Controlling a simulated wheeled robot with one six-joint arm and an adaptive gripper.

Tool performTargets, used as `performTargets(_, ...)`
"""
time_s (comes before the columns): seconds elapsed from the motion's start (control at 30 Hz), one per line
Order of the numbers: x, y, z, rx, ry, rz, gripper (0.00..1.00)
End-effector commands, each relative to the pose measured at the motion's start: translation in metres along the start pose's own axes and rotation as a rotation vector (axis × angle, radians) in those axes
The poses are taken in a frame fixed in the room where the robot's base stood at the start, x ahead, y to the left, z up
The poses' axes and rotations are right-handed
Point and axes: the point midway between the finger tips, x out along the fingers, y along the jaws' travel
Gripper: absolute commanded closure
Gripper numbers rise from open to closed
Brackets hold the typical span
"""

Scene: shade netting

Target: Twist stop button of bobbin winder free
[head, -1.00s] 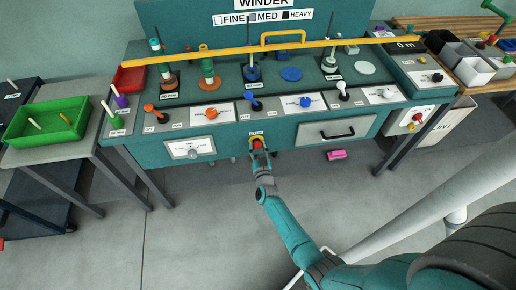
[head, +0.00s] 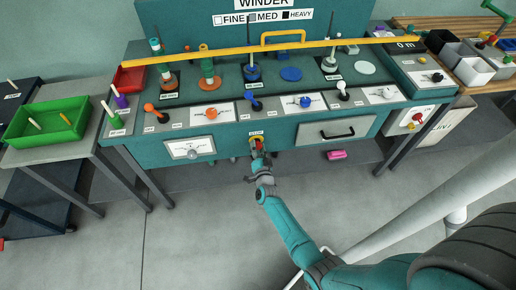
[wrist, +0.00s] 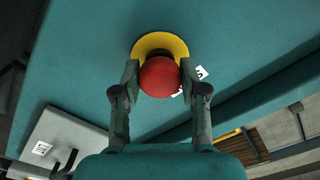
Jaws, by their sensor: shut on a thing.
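The stop button is a red mushroom knob (wrist: 159,77) on a yellow round plate (wrist: 160,43), set in the teal front of the bobbin winder (head: 228,146). My gripper (wrist: 159,80) has one finger on each side of the red knob and is shut on it. In the head view my gripper (head: 258,157) reaches the button from below and in front, and covers part of it.
A drawer with a black handle (head: 338,134) is right of the button, and a white dial panel (head: 189,148) is left. A pink object (head: 336,154) lies below the drawer. A yellow bar (head: 225,52) crosses above the spindles. The floor in front is mostly clear.

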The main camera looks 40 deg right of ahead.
Motion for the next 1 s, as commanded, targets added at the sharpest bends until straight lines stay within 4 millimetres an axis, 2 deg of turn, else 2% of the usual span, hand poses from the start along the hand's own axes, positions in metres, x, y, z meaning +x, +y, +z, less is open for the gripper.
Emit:
performTargets(0.1, 0.0, 0.0, 0.0, 0.076, 0.001, 0.0, 0.85)
performTargets(0.13, 0.0, 0.0, 0.0, 0.087, 0.001, 0.0, 0.54)
performTargets(0.2, 0.0, 0.0, 0.0, 0.083, 0.001, 0.0, 0.37)
performTargets(0.23, 0.0, 0.0, 0.0, 0.082, 0.001, 0.0, 0.32)
performTargets(0.57, -0.001, 0.0, 0.0, 0.079, 0.0, 0.0, 0.32)
performTargets(1.0, -0.03, 0.0, 0.001, 0.077, -0.001, -0.001, 0.32)
